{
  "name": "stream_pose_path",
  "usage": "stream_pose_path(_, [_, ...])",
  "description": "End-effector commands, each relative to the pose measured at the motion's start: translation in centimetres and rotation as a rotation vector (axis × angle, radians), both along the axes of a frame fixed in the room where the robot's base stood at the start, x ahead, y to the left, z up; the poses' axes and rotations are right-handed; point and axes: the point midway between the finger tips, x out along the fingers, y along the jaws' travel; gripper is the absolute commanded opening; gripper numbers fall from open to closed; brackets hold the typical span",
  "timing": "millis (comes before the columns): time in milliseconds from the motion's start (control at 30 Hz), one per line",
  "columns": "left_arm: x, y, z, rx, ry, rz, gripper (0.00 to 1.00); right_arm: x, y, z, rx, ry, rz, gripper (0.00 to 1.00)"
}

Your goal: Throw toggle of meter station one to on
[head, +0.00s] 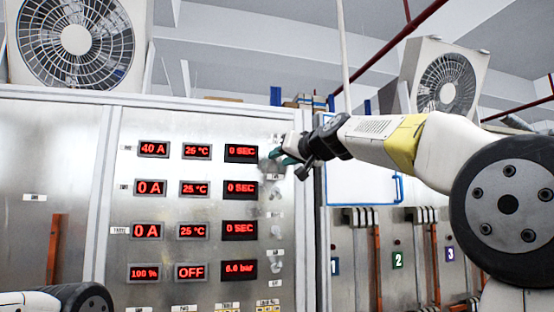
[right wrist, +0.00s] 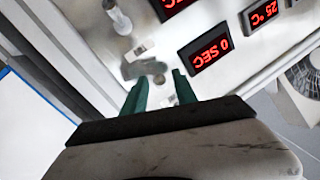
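The metal panel (head: 70,150) carries rows of red displays. The top row reads 40 A, 25 °C and 0 SEC (head: 241,153). A grey toggle (head: 268,166) sits right of that row, partly hidden by my right gripper (head: 279,153). In the right wrist view the toggle (right wrist: 144,68) lies just beyond and between the teal fingertips (right wrist: 157,86). The fingers are apart with nothing held; contact with the toggle cannot be told. Its on or off position is unclear. My left gripper is out of view.
More toggles (head: 273,190) run down the panel below the top one; another (right wrist: 118,18) shows in the right wrist view. A white board with a blue handle (head: 398,189) and numbered bays stand at right. Fans (head: 75,40) sit above.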

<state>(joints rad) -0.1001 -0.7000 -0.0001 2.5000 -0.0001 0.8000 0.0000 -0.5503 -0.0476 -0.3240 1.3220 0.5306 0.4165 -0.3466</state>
Motion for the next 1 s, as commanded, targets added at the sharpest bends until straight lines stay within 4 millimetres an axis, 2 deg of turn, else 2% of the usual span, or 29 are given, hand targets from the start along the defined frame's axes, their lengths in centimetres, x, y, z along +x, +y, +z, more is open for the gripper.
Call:
stream_pose_path(333, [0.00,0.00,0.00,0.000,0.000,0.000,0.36,0.57,0.23,-0.02,0.000,0.000,-0.001,0.34])
stream_pose_path(367, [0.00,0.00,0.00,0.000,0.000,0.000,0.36,0.56,0.24,-0.03,0.000,0.000,0.000,0.30])
stream_pose_path(500, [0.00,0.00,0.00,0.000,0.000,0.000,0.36,0.56,0.23,-0.03,0.000,0.000,-0.001,0.03])
stream_pose_path(533, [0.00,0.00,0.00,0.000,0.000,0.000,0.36,0.55,0.22,-0.03,0.000,0.000,-0.001,0.00])
stream_pose_path(800, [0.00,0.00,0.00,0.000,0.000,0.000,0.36,0.54,0.28,0.23,-0.005,0.013,0.003,0.00])
stream_pose_path(1000, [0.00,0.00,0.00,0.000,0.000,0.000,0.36,0.54,0.26,0.88,-0.030,0.122,0.003,0.00])
